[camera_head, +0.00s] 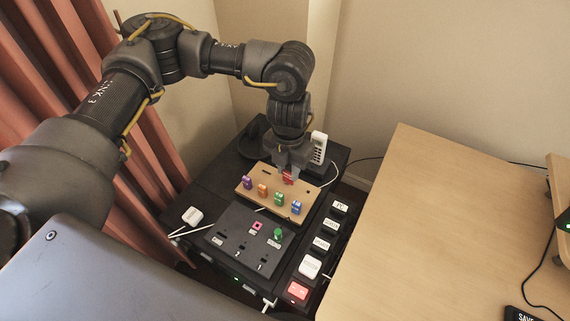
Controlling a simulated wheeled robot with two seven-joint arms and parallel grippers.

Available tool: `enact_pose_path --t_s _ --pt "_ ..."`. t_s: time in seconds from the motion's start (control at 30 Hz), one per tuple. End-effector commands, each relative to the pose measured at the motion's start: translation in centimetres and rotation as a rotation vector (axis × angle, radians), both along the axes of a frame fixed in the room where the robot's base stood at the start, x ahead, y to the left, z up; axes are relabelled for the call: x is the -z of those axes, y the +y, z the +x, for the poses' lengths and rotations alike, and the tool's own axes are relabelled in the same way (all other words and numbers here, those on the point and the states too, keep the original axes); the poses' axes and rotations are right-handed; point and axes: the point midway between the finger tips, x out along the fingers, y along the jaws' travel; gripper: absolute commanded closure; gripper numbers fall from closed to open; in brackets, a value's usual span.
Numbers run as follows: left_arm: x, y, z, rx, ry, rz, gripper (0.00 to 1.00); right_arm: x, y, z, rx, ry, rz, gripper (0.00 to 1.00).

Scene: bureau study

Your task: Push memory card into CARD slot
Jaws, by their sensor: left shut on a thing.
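My left gripper (288,171) reaches down over the far edge of a wooden rack (262,202). It is shut on a small red piece (288,179), partly hidden by the fingers; I cannot tell for sure whether this is the memory card. It is at or just above the rack. Purple (247,183), orange (262,190), green (279,199) and blue (296,207) pieces stand along the rack. Nearer is a dark panel (225,245) with dark slots and small labels; I cannot read which is CARD. My right gripper is out of view.
A green knob (278,234) and a pink square (257,226) are on the dark panel. To its right is a row of labelled keys with a red button (298,290). A white handset (318,148) stands behind the gripper. A wooden desk (440,230) fills the right.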

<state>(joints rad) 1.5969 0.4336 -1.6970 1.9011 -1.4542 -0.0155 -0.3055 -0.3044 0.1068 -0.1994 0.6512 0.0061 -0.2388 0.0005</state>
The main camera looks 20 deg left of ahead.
Motion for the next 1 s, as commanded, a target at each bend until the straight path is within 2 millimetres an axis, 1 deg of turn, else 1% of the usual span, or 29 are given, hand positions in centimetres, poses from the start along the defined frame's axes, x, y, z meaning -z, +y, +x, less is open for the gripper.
enact_pose_path --t_s 0.07,0.17,0.8,1.0 --pt "-0.3 0.3 0.0 0.087 -0.004 0.002 0.93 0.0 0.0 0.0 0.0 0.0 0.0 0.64" --pt "-0.8 0.7 0.0 0.266 -0.008 0.004 0.93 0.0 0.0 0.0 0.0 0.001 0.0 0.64" --pt "-4.1 4.1 -1.6 1.751 -0.004 0.015 0.93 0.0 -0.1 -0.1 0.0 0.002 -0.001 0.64" --pt "-4.8 5.0 -2.3 2.141 0.0 0.009 0.93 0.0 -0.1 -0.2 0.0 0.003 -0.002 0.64"
